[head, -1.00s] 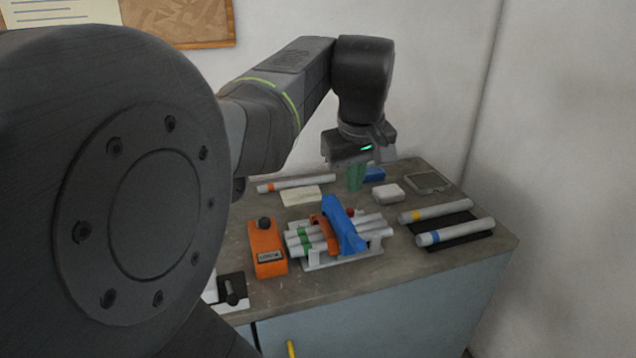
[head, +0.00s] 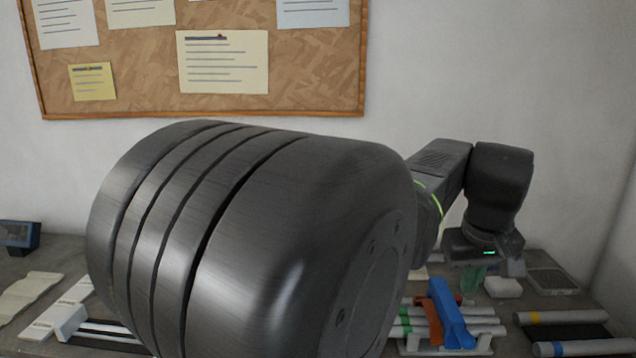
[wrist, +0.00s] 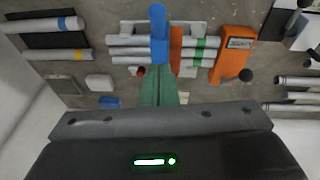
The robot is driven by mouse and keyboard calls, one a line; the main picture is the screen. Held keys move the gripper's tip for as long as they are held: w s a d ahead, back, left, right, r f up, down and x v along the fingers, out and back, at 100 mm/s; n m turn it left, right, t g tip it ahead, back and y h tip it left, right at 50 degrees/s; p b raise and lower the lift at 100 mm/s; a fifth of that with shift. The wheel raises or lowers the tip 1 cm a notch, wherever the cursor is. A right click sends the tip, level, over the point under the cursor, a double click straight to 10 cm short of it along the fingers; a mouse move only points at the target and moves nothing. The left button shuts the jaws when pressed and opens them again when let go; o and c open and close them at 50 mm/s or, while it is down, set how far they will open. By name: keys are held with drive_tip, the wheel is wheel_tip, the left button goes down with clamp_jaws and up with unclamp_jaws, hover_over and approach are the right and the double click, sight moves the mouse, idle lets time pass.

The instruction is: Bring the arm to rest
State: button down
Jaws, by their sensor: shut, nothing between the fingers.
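My gripper (head: 472,279) hangs at the end of my bent arm, above the back part of the bench at right in the head view. Its green fingers also show in the wrist view (wrist: 160,88), closed together and empty. In front of it is a white rack (head: 440,347) with several white tubes, a blue clamp (head: 449,314) and an orange clamp (wrist: 175,47) across them. The gripper looks apart from the rack. My large arm joint hides the middle of the bench in the head view.
A white block (head: 503,288) stands close to the gripper. Tubes with yellow (head: 562,317) and blue (head: 585,348) bands lie on a dark mat at right. An orange box (wrist: 233,55) stands beside the rack. A wall with a cork board (head: 150,60) is behind.

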drive_tip(key=b, duration=0.2)
hover_over(463, 334)
drive_tip(key=s+a+x, duration=0.1)
drive_tip(key=x, duration=0.6)
drive_tip(key=shift+s+f+b, duration=0.65)
drive_tip(key=shift+s+f, duration=0.15)
